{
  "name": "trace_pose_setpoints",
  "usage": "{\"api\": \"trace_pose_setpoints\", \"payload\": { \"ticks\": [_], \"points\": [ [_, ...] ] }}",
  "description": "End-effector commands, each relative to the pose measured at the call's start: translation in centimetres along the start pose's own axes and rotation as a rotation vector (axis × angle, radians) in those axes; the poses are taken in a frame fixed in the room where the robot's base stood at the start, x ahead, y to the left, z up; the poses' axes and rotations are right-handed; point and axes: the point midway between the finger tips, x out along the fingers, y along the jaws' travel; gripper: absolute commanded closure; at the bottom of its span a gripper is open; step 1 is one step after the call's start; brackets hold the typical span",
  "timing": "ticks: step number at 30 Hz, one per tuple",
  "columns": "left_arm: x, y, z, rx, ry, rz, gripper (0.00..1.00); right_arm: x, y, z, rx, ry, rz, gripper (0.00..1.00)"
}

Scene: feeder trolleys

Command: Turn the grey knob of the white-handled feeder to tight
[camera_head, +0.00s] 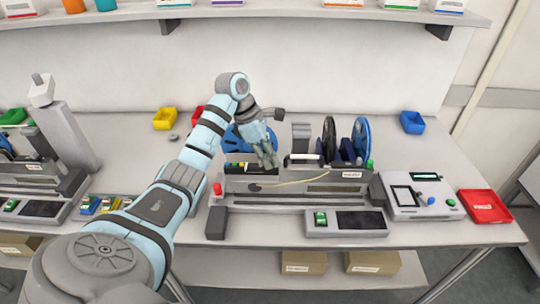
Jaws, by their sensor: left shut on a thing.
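The white-handled feeder (302,158) sits in the trolley in the middle of the bench, its white bar handle facing me. My left arm reaches in from the left, and my left gripper (269,163) points down just left of the white handle. Its fingers are closed at the feeder's top, where they seem to hold the grey knob. The knob itself is hidden by the fingers, so its angle cannot be told. My right gripper is not in view.
A black reel (329,139) and a blue reel (360,141) stand right of the handle; another blue reel (235,138) is partly behind my arm. The trolley (290,187) has red and green end knobs. A control box (420,197) and red tray (484,206) stand right.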

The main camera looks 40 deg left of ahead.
Motion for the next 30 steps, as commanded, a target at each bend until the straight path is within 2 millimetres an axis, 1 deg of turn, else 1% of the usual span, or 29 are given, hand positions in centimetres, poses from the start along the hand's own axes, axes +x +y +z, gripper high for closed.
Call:
{"api": "trace_pose_setpoints", "payload": {
  "ticks": [8, 19, 20, 21, 23, 24, 30],
  "points": [
    [-0.02, 0.03, 0.02, 0.067, -0.001, -0.027, 1.0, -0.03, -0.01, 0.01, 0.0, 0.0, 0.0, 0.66],
    [-0.01, 0.03, 0.05, 0.073, -0.002, -0.03, 1.0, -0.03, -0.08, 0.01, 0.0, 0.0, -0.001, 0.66],
    [-0.01, 0.02, 0.05, 0.073, -0.002, -0.03, 0.82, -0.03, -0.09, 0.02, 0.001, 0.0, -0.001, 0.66],
    [-0.01, 0.02, 0.05, 0.073, -0.002, -0.03, 0.75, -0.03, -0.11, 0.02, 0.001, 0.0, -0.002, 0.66],
    [-0.01, 0.02, 0.05, 0.073, -0.001, -0.03, 0.66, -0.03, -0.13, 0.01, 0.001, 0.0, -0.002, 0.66],
    [0.0, 0.02, 0.05, 0.072, -0.001, -0.03, 0.63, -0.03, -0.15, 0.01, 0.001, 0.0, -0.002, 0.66],
    [0.01, 0.02, 0.05, 0.072, -0.001, -0.03, 0.63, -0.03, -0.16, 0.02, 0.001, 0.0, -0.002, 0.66]
  ]
}}
